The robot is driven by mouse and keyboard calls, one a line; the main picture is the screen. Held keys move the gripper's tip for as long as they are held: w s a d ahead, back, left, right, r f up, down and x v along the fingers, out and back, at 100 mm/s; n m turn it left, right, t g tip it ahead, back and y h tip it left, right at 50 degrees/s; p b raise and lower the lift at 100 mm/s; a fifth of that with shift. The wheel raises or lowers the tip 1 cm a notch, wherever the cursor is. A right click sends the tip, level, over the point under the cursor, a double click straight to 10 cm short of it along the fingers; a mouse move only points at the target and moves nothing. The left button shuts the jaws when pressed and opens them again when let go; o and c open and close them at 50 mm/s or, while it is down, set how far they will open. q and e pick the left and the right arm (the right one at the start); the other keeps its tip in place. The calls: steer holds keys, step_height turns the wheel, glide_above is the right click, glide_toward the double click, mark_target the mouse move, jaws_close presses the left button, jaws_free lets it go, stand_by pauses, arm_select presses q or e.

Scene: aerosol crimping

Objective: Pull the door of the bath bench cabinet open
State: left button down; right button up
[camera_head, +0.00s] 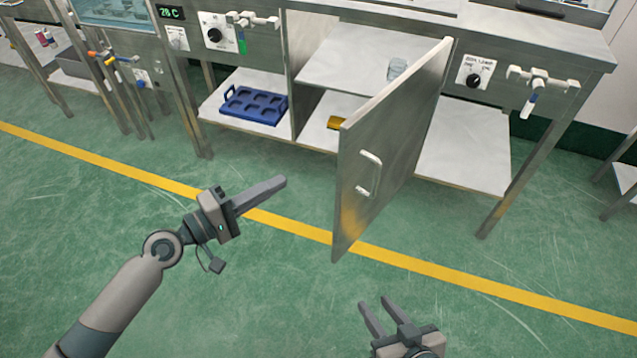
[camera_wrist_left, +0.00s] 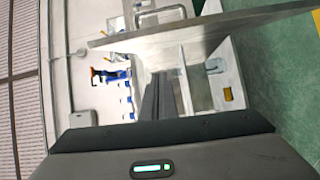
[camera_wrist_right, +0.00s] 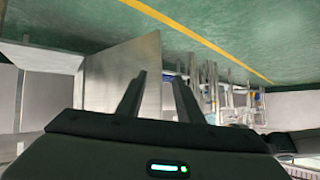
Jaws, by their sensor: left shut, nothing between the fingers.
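The cabinet door (camera_head: 392,150) of the bath bench stands wide open, swung out toward me over the floor, with a white bar handle (camera_head: 369,174) on its outer face. The door also shows in the left wrist view (camera_wrist_left: 205,28) and in the right wrist view (camera_wrist_right: 125,75). My left gripper (camera_head: 283,182) is shut and empty, left of the door and apart from it, in front of the open cabinet. My right gripper (camera_head: 376,303) is open and empty, low in the head view, in front of the door's near edge and apart from the handle.
Inside the cabinet are a clear glass beaker (camera_head: 397,69) on the upper shelf and a yellow item (camera_head: 335,122) below. A blue rack (camera_head: 254,104) sits on the open shelf at left. A bench leg (camera_head: 517,184) stands at right. The green floor in front is clear.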

arm_select(q)
steer(key=shift+s+r, duration=0.15)
steer(key=shift+r, duration=0.1)
arm_select(e)
steer(key=shift+a+r, duration=0.15)
steer(key=shift+r, duration=0.4)
steer(key=shift+s+f, duration=0.1)
